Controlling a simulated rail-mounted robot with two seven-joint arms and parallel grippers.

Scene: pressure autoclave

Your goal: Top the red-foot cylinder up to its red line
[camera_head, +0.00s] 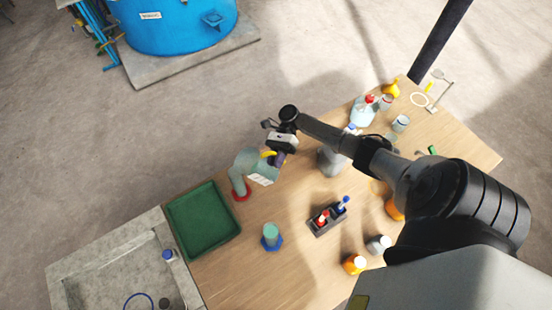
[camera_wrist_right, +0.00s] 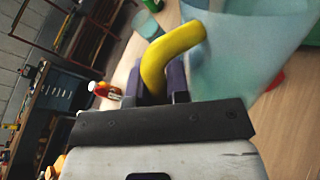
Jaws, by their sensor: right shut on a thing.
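The red-foot cylinder (camera_head: 238,181) stands upright on the table beside the green tray, on its red foot (camera_head: 241,197). Its upper part is overlapped by a translucent pale jug (camera_head: 259,165), so its liquid level and red line cannot be made out. My right gripper (camera_head: 279,158) is shut on the jug's yellow handle (camera_wrist_right: 168,55). The jug is tilted, with its mouth end toward the cylinder's top. The jug (camera_wrist_right: 245,50) fills the upper right of the wrist view. No stream of liquid can be made out. My left gripper is not in view.
A blue-foot cylinder (camera_head: 271,236) stands nearby. The green tray (camera_head: 203,220) is left of it, and a dark rack (camera_head: 328,219) with red and blue items is to the right. Several bottles and beakers crowd the table's right part. A sink (camera_head: 120,275) is lower left.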

